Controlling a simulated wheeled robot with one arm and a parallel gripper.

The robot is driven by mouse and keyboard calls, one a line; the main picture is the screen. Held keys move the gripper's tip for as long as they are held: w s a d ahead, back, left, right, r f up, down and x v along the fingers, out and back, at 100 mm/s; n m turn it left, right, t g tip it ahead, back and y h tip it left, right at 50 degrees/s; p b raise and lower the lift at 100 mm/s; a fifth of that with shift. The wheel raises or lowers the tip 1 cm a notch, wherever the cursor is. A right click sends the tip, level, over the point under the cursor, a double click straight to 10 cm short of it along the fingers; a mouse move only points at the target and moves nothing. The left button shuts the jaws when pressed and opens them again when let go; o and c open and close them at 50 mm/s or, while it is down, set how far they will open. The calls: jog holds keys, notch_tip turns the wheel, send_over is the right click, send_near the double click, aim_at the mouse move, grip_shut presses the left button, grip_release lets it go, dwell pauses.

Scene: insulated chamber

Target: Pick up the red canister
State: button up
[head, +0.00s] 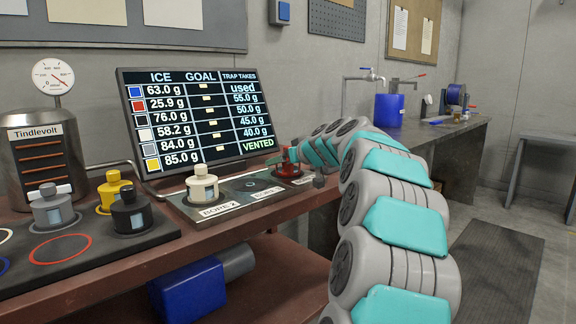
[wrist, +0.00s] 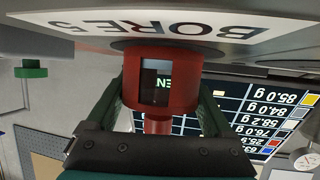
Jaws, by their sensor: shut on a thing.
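The red canister (head: 286,168) stands upright at the right end of the row of bores on the bench, under my gripper (head: 285,155). In the wrist view, which is upside down, the red canister (wrist: 187,92) fills the middle. It has a dark window and a narrower red knob. My gripper's green fingers (wrist: 164,98) are on either side of it, shut on it. Its base is at or very close to a dark round seat beside a white label reading BORE. I cannot tell whether it touches the seat.
A cream canister (head: 202,186) stands on the BORE 2 plate to the left. Grey (head: 52,210), black (head: 131,212) and yellow (head: 113,190) canisters stand on a dark tray (head: 90,262) with coloured rings. A screen (head: 190,120) stands close behind the bores. A small dark knob (head: 319,180) is at right.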

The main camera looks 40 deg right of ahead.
jog(key=c, duration=0.6)
jog(key=shift+c, duration=0.2)
